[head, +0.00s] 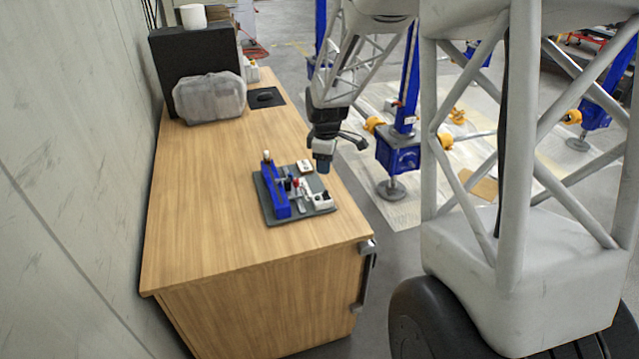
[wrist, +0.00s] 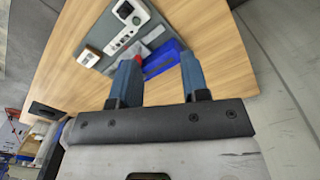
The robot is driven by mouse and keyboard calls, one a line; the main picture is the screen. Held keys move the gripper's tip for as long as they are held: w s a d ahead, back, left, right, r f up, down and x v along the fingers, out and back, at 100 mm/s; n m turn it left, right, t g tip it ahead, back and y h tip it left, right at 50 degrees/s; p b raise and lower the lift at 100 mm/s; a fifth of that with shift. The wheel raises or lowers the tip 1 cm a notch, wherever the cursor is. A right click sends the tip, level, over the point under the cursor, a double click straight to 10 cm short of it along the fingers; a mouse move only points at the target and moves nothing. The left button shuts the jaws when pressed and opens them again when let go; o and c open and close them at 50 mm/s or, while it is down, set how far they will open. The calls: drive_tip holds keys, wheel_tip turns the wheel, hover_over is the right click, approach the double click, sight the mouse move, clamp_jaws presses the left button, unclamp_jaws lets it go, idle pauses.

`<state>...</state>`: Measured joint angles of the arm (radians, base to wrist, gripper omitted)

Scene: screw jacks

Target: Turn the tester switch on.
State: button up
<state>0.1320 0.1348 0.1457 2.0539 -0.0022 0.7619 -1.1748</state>
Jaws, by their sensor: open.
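A grey board (head: 296,216) lies on the wooden bench and carries a small tester set-up; it also shows in the wrist view (wrist: 93,38). On it stand a blue block (head: 276,195), small white and red parts, and a white box with a dark round part (head: 322,200). The wrist view shows this white box (wrist: 133,14) at the board's corner and the blue block (wrist: 162,58) beyond my fingers. I cannot tell which part is the switch or its position. My gripper (head: 323,163) is open and empty above the board's right back side; its two fingers (wrist: 158,72) show apart.
The wooden bench (head: 215,220) is clear in front and left of the board. Blue jacks (head: 398,150) stand on the floor at right.

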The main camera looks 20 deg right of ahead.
sight(326, 191)
drive_tip(key=w+d+f+n, duration=0.1)
drive_tip(key=w+f, duration=0.1)
drive_tip(key=f, duration=0.1)
drive_tip(key=w+d+f+n, duration=0.1)
drive_tip(key=w+f, duration=0.2)
drive_tip(key=w+d+f+n, duration=0.1)
drive_tip(key=w+f, duration=0.1)
drive_tip(key=f, duration=0.1)
drive_tip(key=shift+w+d+f+g, duration=0.15)
drive_tip(key=shift+w+f+g, duration=0.05)
drive_tip(key=shift+w+g, duration=0.1)
drive_tip(key=shift+s+f, duration=0.1)
drive_tip(key=shift+f, duration=0.05)
drive_tip(key=shift+f, duration=3.75)
clamp_jaws()
